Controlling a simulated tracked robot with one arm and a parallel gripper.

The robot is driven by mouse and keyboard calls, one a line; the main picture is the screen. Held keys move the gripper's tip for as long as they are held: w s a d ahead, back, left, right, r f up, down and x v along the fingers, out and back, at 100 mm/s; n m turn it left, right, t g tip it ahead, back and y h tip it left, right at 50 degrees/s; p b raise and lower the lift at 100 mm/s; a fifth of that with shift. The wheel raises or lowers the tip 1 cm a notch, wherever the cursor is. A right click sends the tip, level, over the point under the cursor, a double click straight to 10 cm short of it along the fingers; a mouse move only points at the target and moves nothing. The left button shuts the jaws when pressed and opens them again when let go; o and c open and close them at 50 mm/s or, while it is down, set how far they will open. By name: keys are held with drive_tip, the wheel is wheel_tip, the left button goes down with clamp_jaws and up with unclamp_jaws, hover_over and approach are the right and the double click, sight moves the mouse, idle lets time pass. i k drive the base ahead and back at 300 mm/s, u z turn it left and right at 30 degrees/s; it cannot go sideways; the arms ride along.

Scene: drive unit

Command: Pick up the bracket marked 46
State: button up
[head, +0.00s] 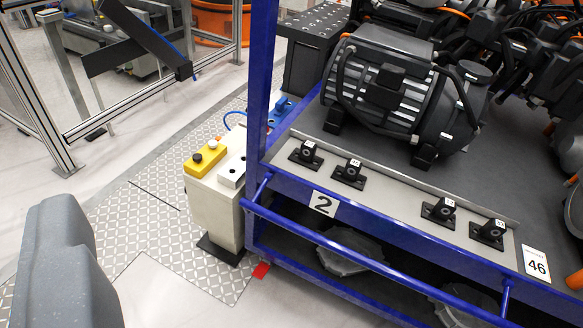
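Several small black brackets stand in a row on a grey ledge (395,205) at the front of a blue-framed rack. From left to right they are the first bracket (306,154), the second bracket (349,174), the third bracket (438,211) and the last bracket (488,234). Each has a small white tag on top, too small to read surely. A white card reading 46 (537,265) is at the ledge's right end, right of the last bracket. My gripper's fingers do not show. A grey rounded part at lower left looks like my own body.
A blue rail (375,265) runs in front of the ledge, and a blue post (261,80) rises at its left. A motor (400,95) stands behind the brackets. A card reading 2 (323,204) is on the frame. A control box (215,200) stands left.

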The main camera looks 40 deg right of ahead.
sight(350, 175)
drive_tip(key=u, duration=1.1)
drive_tip(key=i, duration=2.3)
drive_tip(key=z, duration=3.4)
drive_tip(key=i, duration=0.9)
drive_tip(key=z, duration=0.15)
